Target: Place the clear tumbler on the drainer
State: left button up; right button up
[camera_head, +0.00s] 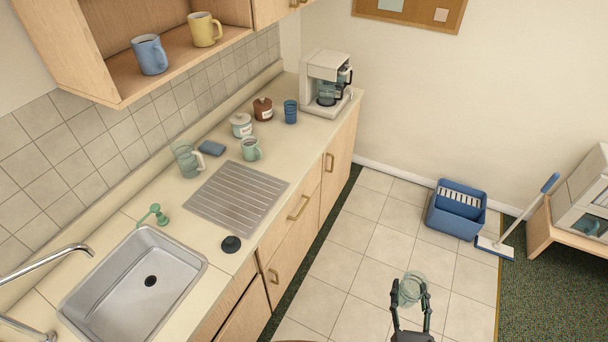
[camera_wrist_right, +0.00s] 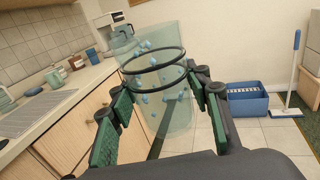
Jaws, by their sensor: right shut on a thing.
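The clear tumbler (camera_head: 412,284) is a see-through greenish glass, held over the tiled floor at the lower right of the head view. In the wrist view the tumbler (camera_wrist_right: 176,112) shows dark rings and small blue marks, and stands roughly upright between the finger pads. My right gripper (camera_head: 409,292) is shut on it; the gripper also shows in the wrist view (camera_wrist_right: 161,94). The drainer (camera_head: 236,197) is a ribbed metal board on the counter beside the sink, left of the gripper and apart from it. Its surface is bare. My left gripper is not in view.
The sink (camera_head: 135,281) and a black plug (camera_head: 231,244) are near the drainer. A clear jug (camera_head: 187,160), a pale green mug (camera_head: 250,149) and a blue sponge (camera_head: 212,148) stand behind it.

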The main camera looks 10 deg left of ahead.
aim_at(239, 191)
jog(key=u, duration=0.8)
jog(key=i, duration=0.85)
jog(key=u, duration=0.5)
